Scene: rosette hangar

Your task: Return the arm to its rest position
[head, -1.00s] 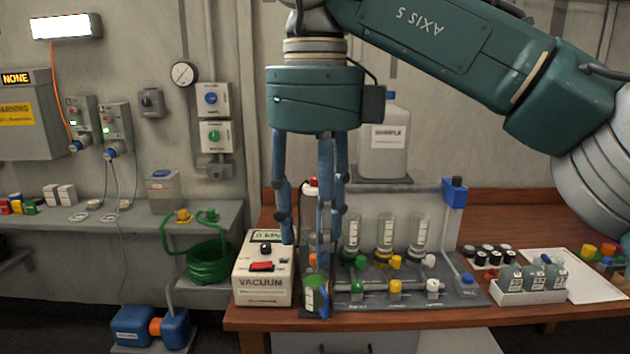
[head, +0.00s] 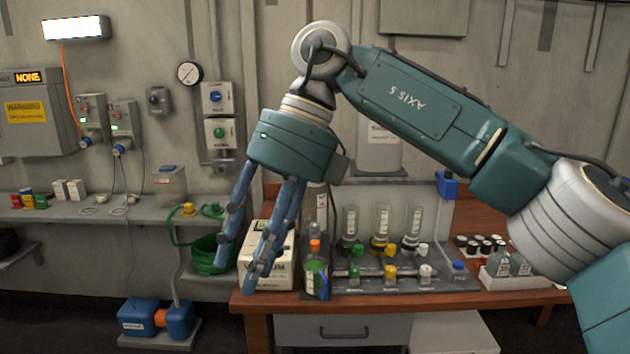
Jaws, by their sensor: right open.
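My right arm comes in from the right, its teal link marked AXIS 5. My right gripper (head: 250,278) hangs tilted down and to the left, in front of the vacuum box (head: 282,270). Its blue fingers are spread apart with nothing between them. The fingers hide much of the vacuum box. A small bottle with green contents and an orange cap (head: 316,278) stands upright on the bench, just right of the fingers and apart from them. My left gripper is not in view.
A manifold rack with several inverted bottles (head: 382,228) stands right of the green bottle. A white tray of small bottles (head: 520,281) sits farther right. A blue pump (head: 150,318) rests low at left. A sample jug (head: 380,150) is behind my arm.

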